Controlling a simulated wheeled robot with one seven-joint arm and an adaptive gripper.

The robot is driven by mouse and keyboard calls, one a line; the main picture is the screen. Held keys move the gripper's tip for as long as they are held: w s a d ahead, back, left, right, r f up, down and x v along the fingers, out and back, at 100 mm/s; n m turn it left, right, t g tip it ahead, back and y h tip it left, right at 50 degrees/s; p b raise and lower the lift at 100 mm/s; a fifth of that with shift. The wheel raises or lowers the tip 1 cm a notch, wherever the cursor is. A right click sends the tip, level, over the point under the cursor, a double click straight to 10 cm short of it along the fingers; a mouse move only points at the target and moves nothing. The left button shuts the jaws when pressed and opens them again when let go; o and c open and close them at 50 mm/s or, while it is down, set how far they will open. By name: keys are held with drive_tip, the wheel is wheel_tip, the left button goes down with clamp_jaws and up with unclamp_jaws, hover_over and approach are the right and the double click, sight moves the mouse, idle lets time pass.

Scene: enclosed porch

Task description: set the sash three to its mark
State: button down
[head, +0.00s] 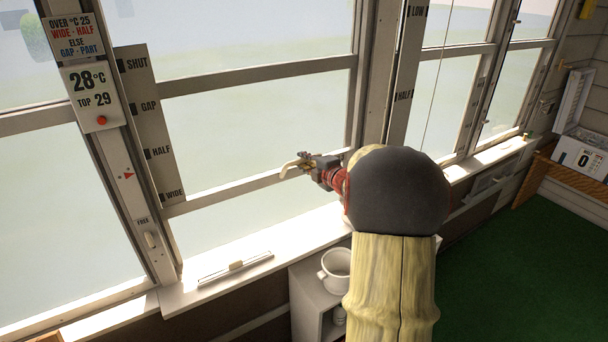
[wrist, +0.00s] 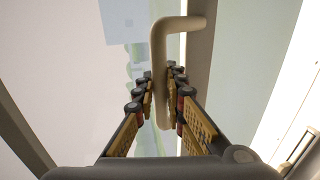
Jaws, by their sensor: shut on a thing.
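My gripper (head: 308,166) is shut on the pale hooked handle (head: 290,170) of a window sash. In the wrist view the fingers (wrist: 162,105) stand either side of the handle's long bar (wrist: 158,65). The handle sits by the sash's lower rail (head: 230,192), whose left end meets the frame near the WIDE mark. A grey scale board (head: 148,122) left of this sash reads SHUT, GAP, HALF, WIDE from top to bottom. No number shows on the sash. My arm hides part of the window's right side.
A sign (head: 73,37) reads "over °C 25 wide - half, else gap - part". A display (head: 92,95) below it reads 28 °C, top 29. A white mug (head: 335,270) stands below the sill beside my arm. Another scale board (head: 406,80) stands right.

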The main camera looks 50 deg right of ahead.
sight(298, 127)
wheel_tip(298, 127, up, 11)
drive_tip(key=p, duration=0.5)
drive_tip(key=c, duration=1.8)
unclamp_jaws()
drive_tip(key=shift+f, duration=0.15)
drive_tip(key=shift+c, duration=0.2)
drive_tip(key=shift+s, duration=0.15)
drive_tip(key=v, duration=1.1)
drive_tip(key=shift+s+a, duration=0.2)
drive_tip(key=shift+s, duration=0.15)
